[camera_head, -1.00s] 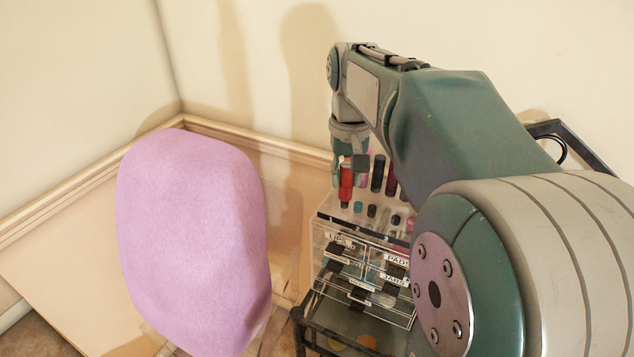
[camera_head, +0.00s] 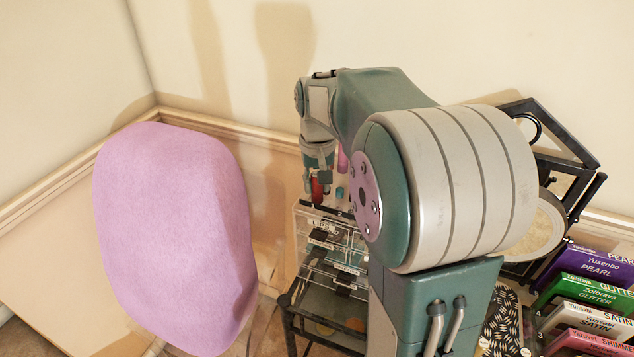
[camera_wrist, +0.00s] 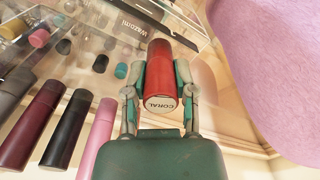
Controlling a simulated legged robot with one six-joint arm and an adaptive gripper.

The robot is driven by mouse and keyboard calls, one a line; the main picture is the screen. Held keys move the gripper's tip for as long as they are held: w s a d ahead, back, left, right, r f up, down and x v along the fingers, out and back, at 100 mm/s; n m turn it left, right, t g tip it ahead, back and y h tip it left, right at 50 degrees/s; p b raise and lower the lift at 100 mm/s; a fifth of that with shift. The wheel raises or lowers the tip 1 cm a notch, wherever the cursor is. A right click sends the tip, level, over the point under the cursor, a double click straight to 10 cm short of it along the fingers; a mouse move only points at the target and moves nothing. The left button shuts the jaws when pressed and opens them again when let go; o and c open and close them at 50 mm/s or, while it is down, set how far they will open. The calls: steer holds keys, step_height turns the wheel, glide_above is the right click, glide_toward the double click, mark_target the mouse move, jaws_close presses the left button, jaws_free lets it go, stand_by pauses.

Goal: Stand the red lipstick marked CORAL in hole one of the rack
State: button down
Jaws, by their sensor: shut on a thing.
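My gripper (camera_wrist: 161,84) is shut on the red lipstick (camera_wrist: 160,62), its fingers on both sides. The lipstick's end facing the wrist camera reads CORAL. In the head view my gripper (camera_head: 318,172) points down, with the red lipstick (camera_head: 317,190) under it, over the left part of the clear rack's top (camera_head: 300,210). I cannot tell whether its lower end is in a hole or above the rack. Other lipsticks stand beside it in the wrist view: a pink one (camera_wrist: 98,138), a black one (camera_wrist: 66,130) and a dark red one (camera_wrist: 32,125). My arm hides much of the rack.
Small caps, including a teal one (camera_wrist: 121,71), sit near the held lipstick. A large lilac rounded thing (camera_head: 175,235) stands left of the rack, with a gap between. Labelled boxes (camera_head: 595,265) and a round mirror (camera_head: 535,225) are at the right.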

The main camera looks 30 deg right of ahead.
steer(key=shift+c, duration=2.2)
jaws_free()
step_height(320, 180, up, 12)
steer(key=shift+r, duration=0.1)
steer(key=s+a+f+n+t, duration=0.1)
steer(key=s+a+f, duration=0.3)
steer(key=s, duration=0.5)
steer(key=s+a+f+n+t, duration=0.2)
steer(key=s+a+f+t, duration=0.2)
steer(key=s+a, duration=0.4)
steer(key=shift+s+a+f+n+t, duration=0.3)
steer(key=shift+s+a+f, duration=0.1)
steer(key=shift+s, duration=0.7)
